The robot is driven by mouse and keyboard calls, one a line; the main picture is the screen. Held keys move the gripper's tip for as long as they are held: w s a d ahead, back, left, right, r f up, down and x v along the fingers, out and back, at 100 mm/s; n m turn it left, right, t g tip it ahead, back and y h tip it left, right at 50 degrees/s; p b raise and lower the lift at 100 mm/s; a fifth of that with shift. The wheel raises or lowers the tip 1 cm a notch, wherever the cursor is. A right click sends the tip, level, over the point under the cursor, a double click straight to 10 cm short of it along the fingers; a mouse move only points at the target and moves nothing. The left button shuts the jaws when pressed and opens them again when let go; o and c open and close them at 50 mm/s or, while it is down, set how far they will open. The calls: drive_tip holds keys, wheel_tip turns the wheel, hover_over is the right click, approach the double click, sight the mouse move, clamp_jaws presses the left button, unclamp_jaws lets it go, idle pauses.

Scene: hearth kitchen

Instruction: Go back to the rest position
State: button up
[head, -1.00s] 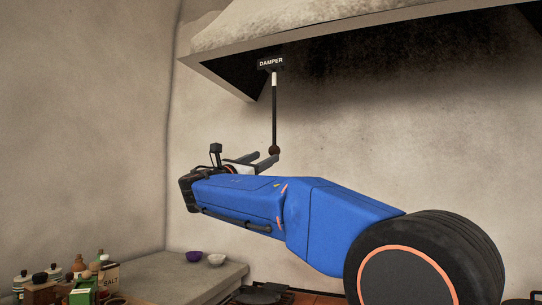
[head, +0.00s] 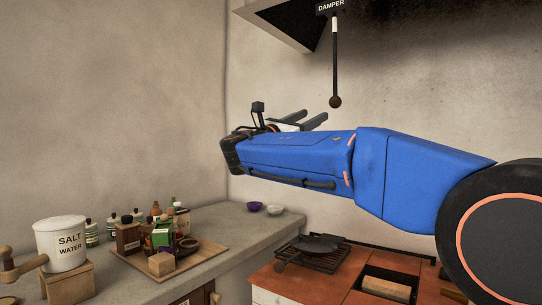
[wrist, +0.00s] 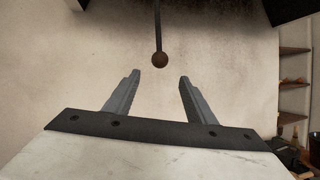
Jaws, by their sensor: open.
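My gripper (head: 309,119) is open and empty at the end of my blue arm, which stretches to the left across the head view. In the wrist view my gripper (wrist: 157,85) shows both fingers apart with nothing between them. The damper rod (head: 334,60) hangs from under the hood and ends in a round brown knob (head: 335,101). In the wrist view the knob (wrist: 160,60) hangs ahead of the fingertips, apart from them.
The hood (head: 280,22) is above. Below stand a stove with a black pan (head: 318,243), a counter with two bowls (head: 254,207), a wooden tray (head: 205,253) of jars and boxes, and a white salt water pot (head: 62,243). The air around the gripper looks clear.

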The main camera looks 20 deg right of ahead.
drive_tip(key=s+d+f+m+g+y, duration=0.1)
drive_tip(key=s+d+f+m+y, duration=0.3)
drive_tip(key=f, duration=0.6)
drive_tip(key=s+d+f+m+g+y, duration=0.1)
drive_tip(key=s+f+y, duration=0.2)
drive_tip(key=s+f, duration=0.45)
drive_tip(key=s+d+f+m+g+y, duration=0.1)
drive_tip(key=s+d+f+m+y, duration=0.2)
drive_tip(key=f, duration=0.9)
drive_tip(key=s+a+f+m+y, duration=0.3)
drive_tip(key=s+f, duration=0.3)
drive_tip(key=f, duration=0.2)
drive_tip(key=s+a+f+m+y, duration=0.4)
drive_tip(key=s+a+f+m, duration=0.1)
drive_tip(key=f, duration=0.4)
drive_tip(key=s+a+f+m+y, duration=0.3)
drive_tip(key=s+a+f, duration=0.3)
drive_tip(key=s+f, duration=0.2)
drive_tip(key=shift+a+f+m+g+y, duration=0.3)
drive_tip(key=shift+f+m+y, duration=0.1)
drive_tip(key=shift+m, duration=0.1)
drive_tip(key=shift+d+r, duration=0.1)
